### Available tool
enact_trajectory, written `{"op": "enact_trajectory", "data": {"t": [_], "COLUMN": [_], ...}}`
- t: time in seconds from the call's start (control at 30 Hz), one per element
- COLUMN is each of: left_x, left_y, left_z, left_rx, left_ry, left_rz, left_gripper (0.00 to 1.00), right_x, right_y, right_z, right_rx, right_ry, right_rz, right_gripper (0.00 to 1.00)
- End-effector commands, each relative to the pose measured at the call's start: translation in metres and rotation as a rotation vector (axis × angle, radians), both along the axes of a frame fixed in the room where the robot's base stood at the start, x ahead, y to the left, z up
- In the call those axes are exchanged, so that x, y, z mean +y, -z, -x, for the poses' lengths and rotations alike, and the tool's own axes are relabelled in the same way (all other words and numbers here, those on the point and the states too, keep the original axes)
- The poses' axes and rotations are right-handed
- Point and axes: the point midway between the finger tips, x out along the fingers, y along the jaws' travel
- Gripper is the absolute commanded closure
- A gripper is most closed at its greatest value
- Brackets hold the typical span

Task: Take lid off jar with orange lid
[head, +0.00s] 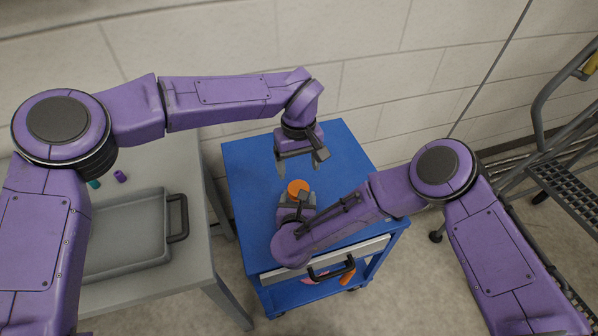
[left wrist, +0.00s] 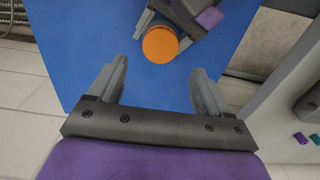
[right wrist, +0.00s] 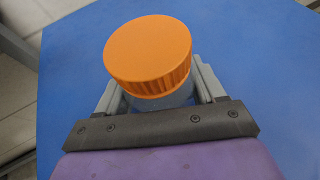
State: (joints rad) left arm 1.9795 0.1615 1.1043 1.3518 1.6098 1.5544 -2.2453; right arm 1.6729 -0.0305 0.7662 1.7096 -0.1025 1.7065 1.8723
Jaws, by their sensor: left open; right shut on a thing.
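The jar's orange lid (head: 298,187) shows in the head view on the blue cart top, and from above in the left wrist view (left wrist: 160,44). In the right wrist view the lid (right wrist: 148,50) sits on the jar (right wrist: 165,99), whose clear body shows just below it. My right gripper (head: 297,199) is shut on the jar body, with a finger on each side under the lid. My left gripper (head: 299,166) is open and empty, a little beyond the jar and pointing down. In the left wrist view the lid lies ahead of its two spread fingers (left wrist: 155,88).
The blue cart (head: 255,165) has clear room around the jar. Its drawer has a black handle (head: 332,270). A grey table (head: 205,255) at left holds a grey tray (head: 125,235) and a small purple item (head: 120,176). A metal step ladder (head: 565,165) stands at right.

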Motion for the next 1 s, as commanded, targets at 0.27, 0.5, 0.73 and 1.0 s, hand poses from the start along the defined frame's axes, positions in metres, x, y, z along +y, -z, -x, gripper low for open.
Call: {"op": "enact_trajectory", "data": {"t": [0.27,0.5,0.73,1.0], "left_x": [0.0,0.0,0.0,0.0], "left_y": [0.045,0.074,0.077,0.077], "left_z": [0.001,0.0,0.0,0.0], "left_rx": [0.003,0.001,0.0,0.0], "left_ry": [0.015,0.013,0.012,0.012], "left_rz": [-0.001,0.0,0.0,0.0], "left_gripper": [0.21,0.21,0.21,0.79], "right_x": [0.0,0.0,0.0,0.0], "right_y": [0.0,0.0,0.0,0.0], "right_z": [0.0,0.0,0.0,0.0], "right_rx": [0.0,0.0,0.0,0.0], "right_ry": [0.0,0.0,0.0,-0.001], "right_rz": [0.0,0.0,0.0,0.0], "right_gripper": [1.0,1.0,1.0,1.0]}}
